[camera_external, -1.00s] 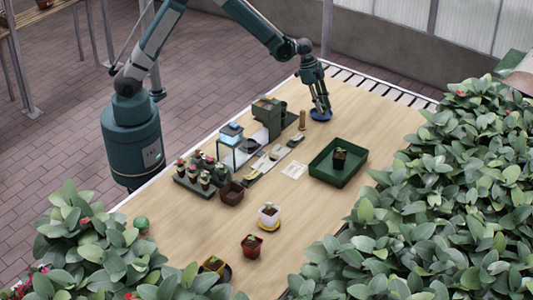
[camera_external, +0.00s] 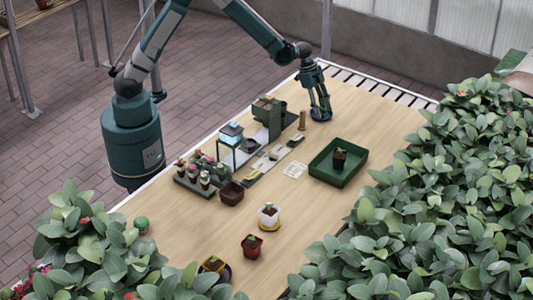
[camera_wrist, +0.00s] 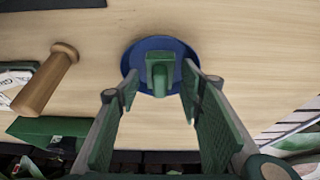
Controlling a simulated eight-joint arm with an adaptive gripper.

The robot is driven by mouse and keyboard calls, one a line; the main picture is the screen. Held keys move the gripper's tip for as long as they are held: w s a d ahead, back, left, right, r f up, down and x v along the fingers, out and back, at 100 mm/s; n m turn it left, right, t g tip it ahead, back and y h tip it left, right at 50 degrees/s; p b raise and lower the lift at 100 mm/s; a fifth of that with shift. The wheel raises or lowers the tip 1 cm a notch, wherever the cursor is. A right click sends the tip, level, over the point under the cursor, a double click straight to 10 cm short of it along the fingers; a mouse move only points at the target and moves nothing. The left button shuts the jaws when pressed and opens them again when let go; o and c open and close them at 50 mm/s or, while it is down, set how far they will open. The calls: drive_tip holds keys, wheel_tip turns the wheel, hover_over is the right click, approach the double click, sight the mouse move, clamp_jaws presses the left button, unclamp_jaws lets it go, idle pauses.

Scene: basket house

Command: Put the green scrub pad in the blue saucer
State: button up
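The blue saucer (camera_wrist: 136,60) lies on the table, and it also shows under my gripper in the external view (camera_external: 321,118). The green scrub pad (camera_wrist: 160,72) is inside the saucer's outline in the wrist view, a small block near its middle. It seems to rest in the saucer, though its contact underneath is hidden. My gripper (camera_wrist: 163,88) is open, with one finger on each side of the pad and clear gaps between. In the external view my gripper (camera_external: 320,110) is low over the saucer, and the pad cannot be made out there.
A wooden peg-like object (camera_wrist: 47,80) stands left of the saucer. A green tray (camera_external: 325,175) with a small pot is nearer the camera. A dark green machine (camera_external: 269,115) and several potted plants stand to the left. Dense foliage borders the right side.

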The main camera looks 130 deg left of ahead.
drive_tip(key=shift+r, duration=0.1)
drive_tip(key=p+v, duration=0.2)
drive_tip(key=v, duration=1)
drive_tip(key=shift+p, duration=0.35)
drive_tip(key=shift+r, duration=0.1)
idle(0.6)
drive_tip(key=d+r, duration=0.5)
drive_tip(key=d, duration=0.6)
drive_tip(key=d+r, duration=0.6)
drive_tip(key=d, duration=0.5)
drive_tip(key=d+r, duration=0.5)
drive_tip(key=d, duration=0.6)
drive_tip(key=s+d+t, duration=0.1)
drive_tip(key=s+d, duration=0.9)
drive_tip(key=d, duration=0.3)
drive_tip(key=s+d+r+t, duration=0.1)
drive_tip(key=s+d, duration=0.8)
drive_tip(key=d, duration=0.5)
drive_tip(key=shift+s+t, duration=0.35)
drive_tip(key=shift+t, duration=0.05)
drive_tip(key=shift+o, duration=0.5)
drive_tip(key=shift+r, duration=0.1)
